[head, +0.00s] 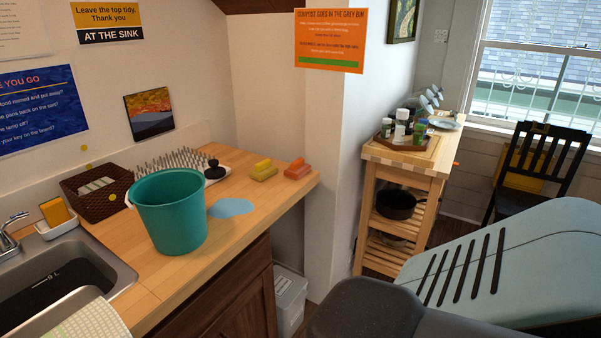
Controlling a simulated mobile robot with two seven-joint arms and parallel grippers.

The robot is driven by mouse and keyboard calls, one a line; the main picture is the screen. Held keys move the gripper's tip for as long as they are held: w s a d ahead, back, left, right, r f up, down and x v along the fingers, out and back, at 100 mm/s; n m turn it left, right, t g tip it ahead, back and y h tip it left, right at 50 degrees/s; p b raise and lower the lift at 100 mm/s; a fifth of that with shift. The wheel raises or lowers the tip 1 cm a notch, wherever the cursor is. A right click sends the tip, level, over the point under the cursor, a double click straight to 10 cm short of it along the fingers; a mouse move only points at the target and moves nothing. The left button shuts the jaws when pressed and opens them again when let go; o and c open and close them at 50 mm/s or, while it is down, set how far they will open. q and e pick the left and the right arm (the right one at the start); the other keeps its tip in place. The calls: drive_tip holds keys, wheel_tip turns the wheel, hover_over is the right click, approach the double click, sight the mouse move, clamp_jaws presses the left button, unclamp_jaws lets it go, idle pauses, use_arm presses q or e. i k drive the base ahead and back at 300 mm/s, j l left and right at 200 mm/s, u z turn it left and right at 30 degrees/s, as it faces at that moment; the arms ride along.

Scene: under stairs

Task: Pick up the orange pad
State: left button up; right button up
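An orange pad (297,170) lies at the far right end of the wooden counter, near its edge. It looks like a small block with a raised upper part. A similar yellow pad (264,171) lies just left of it, with a small gap between them. Another orange-yellow block (55,212) stands upright by the sink at the left. Neither of my grippers is in view, so their state does not show. Nothing touches the orange pad except the counter under it.
A teal bucket (170,213) stands on the counter (262,198), with a light-blue cloth-like patch (230,207) beside it. A spiked rack (172,160) and basket (95,192) are behind. The sink (50,280) is left; a wooden cart (405,165) stands right, beyond a wall corner.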

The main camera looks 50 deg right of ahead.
sight(298, 169)
drive_tip(key=i, duration=0.4)
drive_tip(key=z, duration=1.85)
